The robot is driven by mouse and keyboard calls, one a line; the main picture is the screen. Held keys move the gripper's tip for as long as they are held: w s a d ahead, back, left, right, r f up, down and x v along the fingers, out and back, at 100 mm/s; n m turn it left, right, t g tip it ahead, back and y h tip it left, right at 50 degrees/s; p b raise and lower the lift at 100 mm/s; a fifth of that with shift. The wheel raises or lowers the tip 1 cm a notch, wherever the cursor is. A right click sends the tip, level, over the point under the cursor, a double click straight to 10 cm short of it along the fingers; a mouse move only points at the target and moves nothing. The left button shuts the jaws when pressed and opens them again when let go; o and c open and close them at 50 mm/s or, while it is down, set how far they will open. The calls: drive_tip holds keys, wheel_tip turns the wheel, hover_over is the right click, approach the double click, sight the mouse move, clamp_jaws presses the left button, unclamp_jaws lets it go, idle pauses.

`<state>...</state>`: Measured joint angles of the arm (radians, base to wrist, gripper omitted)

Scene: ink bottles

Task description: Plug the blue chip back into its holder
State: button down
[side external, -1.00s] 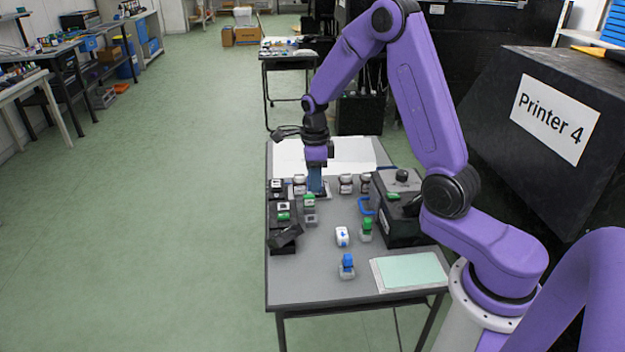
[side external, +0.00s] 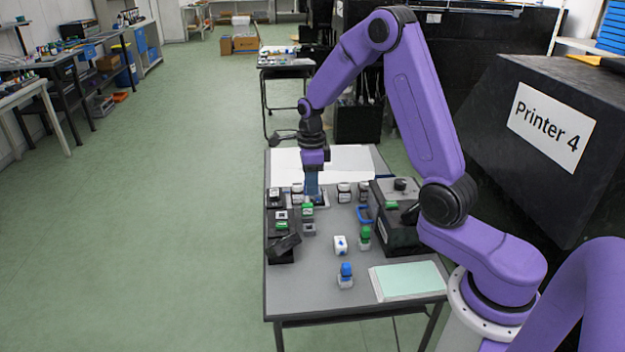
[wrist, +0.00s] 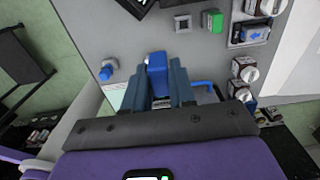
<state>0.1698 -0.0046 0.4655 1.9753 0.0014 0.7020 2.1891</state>
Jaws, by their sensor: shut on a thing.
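My gripper (wrist: 159,85) is shut on a blue chip (wrist: 157,62), a blue block between the two fingers in the wrist view. In the side view my gripper (side external: 311,195) hangs over the back part of the table, among the white-capped bottles. A dark-framed holder with a blue arrow label (wrist: 254,35) lies at the upper right of the wrist view, apart from the chip. Its dark edge shows beside my fingers in the side view (side external: 322,198). I cannot tell whether the chip's lower end touches anything.
White-capped bottles (side external: 344,193) line the back.

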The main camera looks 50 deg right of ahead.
drive_tip(key=shift+w+d+f, duration=0.6)
drive_tip(key=shift+w+f, duration=0.05)
drive_tip(key=shift+f, duration=1.75)
drive_tip(key=shift+w+d+f, duration=0.6)
drive_tip(key=shift+d+f, duration=0.05)
drive_tip(key=shift+f, duration=1.75)
drive_tip(key=shift+w+d+f, duration=0.6)
drive_tip(key=shift+w+f, duration=0.05)
drive_tip(key=shift+f, duration=1.75)
drive_tip(key=shift+f, duration=0.75)
drive_tip(key=shift+c, duration=2.3)
unclamp_jaws()
wheel_tip(320, 180, up, 7)
